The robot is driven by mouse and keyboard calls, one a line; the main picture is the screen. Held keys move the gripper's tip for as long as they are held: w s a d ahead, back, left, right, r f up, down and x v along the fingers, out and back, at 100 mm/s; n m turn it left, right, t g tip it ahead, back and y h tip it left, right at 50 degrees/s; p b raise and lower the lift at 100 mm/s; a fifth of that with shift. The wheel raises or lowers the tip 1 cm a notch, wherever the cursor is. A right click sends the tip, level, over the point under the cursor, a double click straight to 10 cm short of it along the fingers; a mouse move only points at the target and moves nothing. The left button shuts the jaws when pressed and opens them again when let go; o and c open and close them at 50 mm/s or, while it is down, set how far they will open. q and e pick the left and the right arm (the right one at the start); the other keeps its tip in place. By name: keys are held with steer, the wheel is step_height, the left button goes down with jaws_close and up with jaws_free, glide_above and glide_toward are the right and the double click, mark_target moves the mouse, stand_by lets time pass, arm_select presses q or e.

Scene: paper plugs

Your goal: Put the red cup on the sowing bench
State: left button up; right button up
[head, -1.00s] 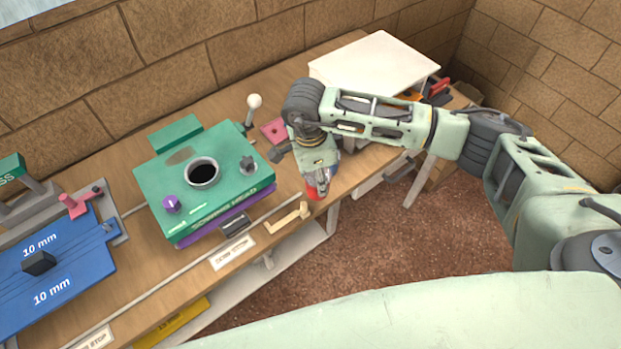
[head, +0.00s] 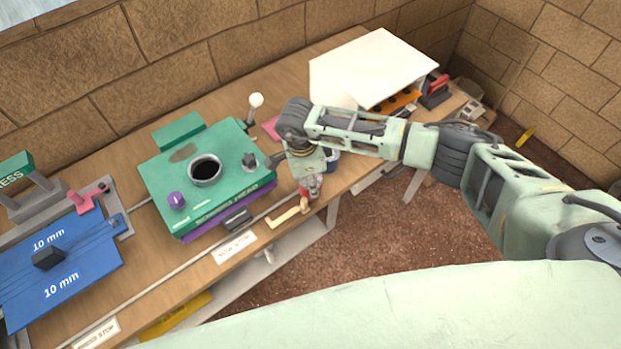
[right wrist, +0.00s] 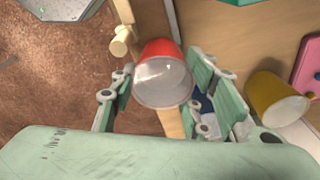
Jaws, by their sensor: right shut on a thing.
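The red cup (right wrist: 168,50) is between the two fingers of my right gripper (right wrist: 160,95) in the right wrist view, its pale open mouth facing the camera. The gripper is shut on it. In the head view the red cup (head: 304,192) is partly hidden by the right gripper (head: 311,184), at the front edge of the wooden bench (head: 100,267). I cannot tell whether the cup touches the bench. No sign marks any surface as the sowing bench. My left gripper is not in view.
A green machine (head: 222,150) with a dark round opening stands left of the right gripper. A wooden bracket (head: 288,214) is at the front edge near the cup. A yellow cup (right wrist: 268,92) and a white-topped stand (head: 365,62) are also near.

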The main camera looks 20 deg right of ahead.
mark_target(305, 181)
steer(key=o, duration=1.1)
steer(key=shift+f, duration=0.1)
steer(key=shift+o, duration=0.2)
steer(key=shift+r+p, duration=0.35)
steer(key=shift+p, duration=0.05)
step_height(305, 181, up, 12)
steer(key=a+b, duration=0.1)
steer(key=b, duration=0.3)
steer(key=shift+a+f+b, duration=0.15)
steer(key=shift+a+b, duration=0.05)
steer(key=shift+b, duration=0.15)
